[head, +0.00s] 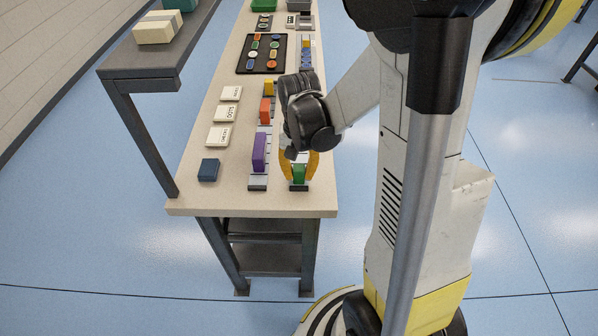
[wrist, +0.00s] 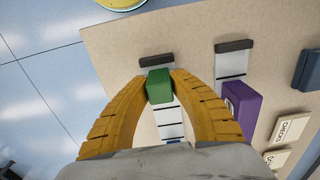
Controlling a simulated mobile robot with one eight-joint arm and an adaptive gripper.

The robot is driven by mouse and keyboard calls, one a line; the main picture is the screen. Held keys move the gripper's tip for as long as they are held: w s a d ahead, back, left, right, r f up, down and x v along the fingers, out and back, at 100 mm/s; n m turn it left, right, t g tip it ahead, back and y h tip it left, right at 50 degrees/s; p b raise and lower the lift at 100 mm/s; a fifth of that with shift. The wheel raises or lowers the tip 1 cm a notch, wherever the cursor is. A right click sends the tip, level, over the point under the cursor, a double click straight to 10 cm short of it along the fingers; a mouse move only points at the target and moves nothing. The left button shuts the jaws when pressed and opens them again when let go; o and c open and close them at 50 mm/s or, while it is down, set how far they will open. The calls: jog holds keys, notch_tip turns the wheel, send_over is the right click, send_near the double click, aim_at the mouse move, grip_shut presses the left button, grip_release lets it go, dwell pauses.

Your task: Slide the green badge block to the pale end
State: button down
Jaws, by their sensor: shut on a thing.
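The green badge block (head: 299,173) sits near the front end of its narrow track, close to the table's front edge. In the wrist view the green block (wrist: 159,86) is between the two yellow fingers of my gripper (wrist: 161,78), which is shut on it. The gripper (head: 299,170) comes down from above in the head view. The block's track (wrist: 169,122) is pale with dark cross lines. A dark stop (wrist: 157,61) lies beyond the block, with a short pale stretch between them. My gripper hides the track's other end.
A purple block (head: 259,152) stands on the neighbouring track to the left, with orange (head: 266,110) and yellow (head: 269,87) blocks farther back. A dark blue block (head: 208,169) and several white label plates (head: 219,136) lie left. A black tray (head: 241,68) is farther back.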

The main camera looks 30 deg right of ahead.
aim_at(299, 167)
jog(key=c, duration=1.1)
grip_release()
jog(key=shift+c, duration=0.2)
notch_tip(299, 167, up, 12)
jog(key=shift+r, duration=0.1)
